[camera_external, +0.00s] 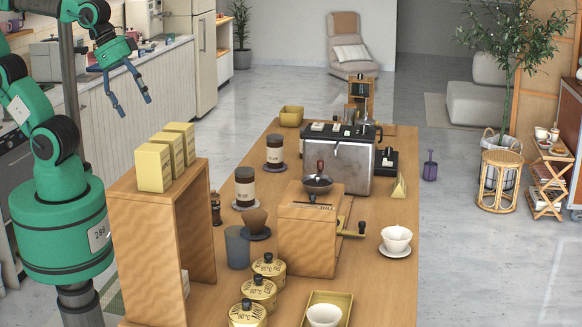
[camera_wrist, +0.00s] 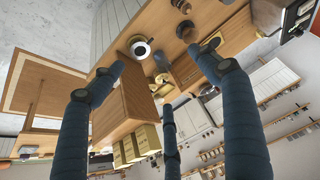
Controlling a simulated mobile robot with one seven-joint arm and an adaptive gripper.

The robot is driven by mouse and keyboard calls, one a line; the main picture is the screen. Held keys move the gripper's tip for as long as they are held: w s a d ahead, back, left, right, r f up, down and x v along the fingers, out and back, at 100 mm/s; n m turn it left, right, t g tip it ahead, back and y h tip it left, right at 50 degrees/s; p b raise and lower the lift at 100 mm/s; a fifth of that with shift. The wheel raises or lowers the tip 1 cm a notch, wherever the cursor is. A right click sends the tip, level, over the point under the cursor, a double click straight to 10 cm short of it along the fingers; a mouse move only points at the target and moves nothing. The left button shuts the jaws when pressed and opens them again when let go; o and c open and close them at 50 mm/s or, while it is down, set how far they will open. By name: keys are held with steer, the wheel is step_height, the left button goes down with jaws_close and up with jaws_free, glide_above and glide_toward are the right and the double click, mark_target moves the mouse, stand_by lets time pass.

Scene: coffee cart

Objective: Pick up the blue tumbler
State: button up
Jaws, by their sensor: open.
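The blue tumbler (camera_external: 238,247) is a plain grey-blue cylinder standing upright on the wooden cart top (camera_external: 392,290). It stands just left of the wooden box-shaped grinder (camera_external: 307,238) and in front of a brown dripper on a dark saucer. My gripper (camera_external: 135,108) is open and empty, high at the upper left, well apart from the tumbler and beyond the yellow boxes. In the wrist view its dark blue fingers (camera_wrist: 158,75) are spread wide with nothing held. I cannot make out the tumbler for certain in the wrist view.
A raised wooden shelf (camera_external: 151,215) with yellow boxes (camera_external: 154,168) stands left of the tumbler. Several yellow canisters (camera_external: 259,289) stand in front of it. A dripper (camera_external: 252,220) is close behind. An espresso machine (camera_external: 345,163) is farther back, and a white cup (camera_external: 396,239) at right.

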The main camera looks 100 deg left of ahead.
steer(key=w+d+f+m+g, duration=0.1)
steer(key=w+d+f, duration=0.1)
steer(key=w, duration=0.7)
steer(key=m+g, duration=0.3)
glide_above(240, 254)
steer(key=s+a, duration=0.2)
steer(key=a, duration=0.1)
step_height(240, 254, down, 24)
steer(key=r, duration=0.1)
steer(key=shift+s+f+h, duration=0.2)
steer(key=shift+f+h, duration=0.05)
steer(key=shift+h, duration=0.05)
steer(key=shift+a, duration=0.1)
steer(key=shift+w+d+f+b, duration=0.1)
steer(key=shift+w+f+b, duration=0.05)
steer(key=shift+f, duration=1.25)
steer(key=shift+w+d+f+b, duration=0.1)
steer(key=shift+w+f+b, duration=0.05)
steer(key=shift+f, duration=1.3)
steer(key=shift+w+f+b, duration=0.15)
steer(key=shift+f, duration=1.25)
steer(key=shift+w+f+b, duration=0.2)
steer(key=shift+f+b, duration=0.1)
steer(key=shift+f, duration=1)
steer(key=shift+w+f+b, duration=0.15)
steer(key=shift+f+b, duration=0.15)
steer(key=shift+f, duration=1)
